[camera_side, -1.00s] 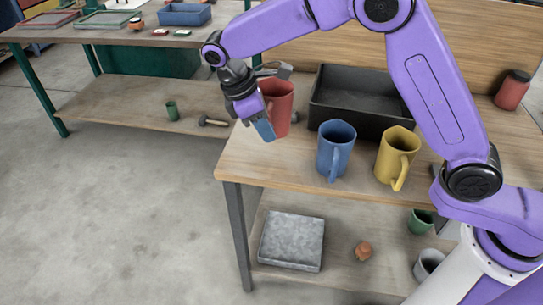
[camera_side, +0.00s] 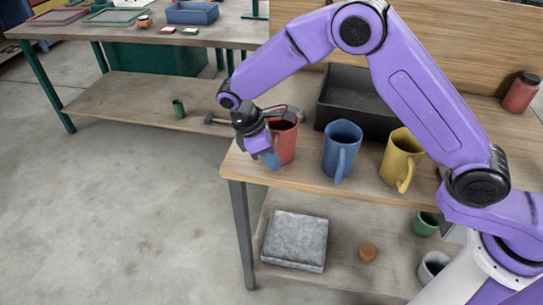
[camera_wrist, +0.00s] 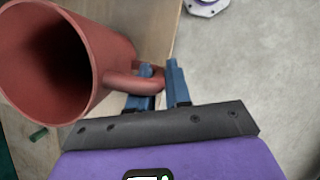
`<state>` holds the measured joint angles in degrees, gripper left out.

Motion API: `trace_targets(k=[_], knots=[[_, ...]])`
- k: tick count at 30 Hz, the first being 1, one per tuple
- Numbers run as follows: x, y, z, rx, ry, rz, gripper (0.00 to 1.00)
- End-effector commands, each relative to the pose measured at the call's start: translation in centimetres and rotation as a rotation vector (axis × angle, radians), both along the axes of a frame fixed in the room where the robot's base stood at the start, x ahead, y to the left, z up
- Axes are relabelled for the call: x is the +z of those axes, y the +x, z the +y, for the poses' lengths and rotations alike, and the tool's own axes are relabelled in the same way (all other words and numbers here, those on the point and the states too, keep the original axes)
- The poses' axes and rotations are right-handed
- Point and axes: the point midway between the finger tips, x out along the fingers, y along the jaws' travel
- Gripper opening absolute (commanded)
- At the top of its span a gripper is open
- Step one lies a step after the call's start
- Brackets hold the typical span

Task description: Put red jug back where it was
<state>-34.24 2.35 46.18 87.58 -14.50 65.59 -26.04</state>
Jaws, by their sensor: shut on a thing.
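The red jug (camera_side: 286,141) is at the left end of the near workbench, left of the blue jug (camera_side: 342,150) and the yellow jug (camera_side: 401,160). My gripper (camera_side: 270,160) is at the red jug's left side. In the wrist view the red jug (camera_wrist: 118,50) has its dark opening toward the upper left. The blue fingers of my gripper (camera_wrist: 162,88) are shut on its handle. The side view shows the jug about upright and low at the bench top; I cannot tell if its base touches the wood. The arm partly hides it.
A black tray (camera_side: 335,108) stands behind the jugs. A red jar (camera_side: 521,93) is at the back right. The workbench (camera_side: 310,180) has a free strip along its front edge. A grey block (camera_side: 296,241) lies on the lower shelf. Another bench (camera_side: 130,95) is at the back left.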

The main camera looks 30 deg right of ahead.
Motion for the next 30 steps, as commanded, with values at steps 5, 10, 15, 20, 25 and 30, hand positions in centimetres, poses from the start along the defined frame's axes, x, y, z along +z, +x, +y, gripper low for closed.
trace_targets(k=[5, 10, 15, 20, 25, 30], knots=[[-0.3, 0.0, 0.0, 0.000, 0.000, 0.000, 0.31], [-0.2, 0.0, 0.0, 0.000, 0.000, 0.000, 0.44], [-0.2, 0.0, 0.0, 0.000, 0.001, 0.000, 0.44], [0.9, 0.2, 0.4, 0.000, 0.002, -0.004, 0.44], [3.6, 0.7, 1.5, 0.000, 0.005, -0.006, 0.44], [6.9, 1.2, 2.7, 0.001, 0.004, -0.005, 0.44]])
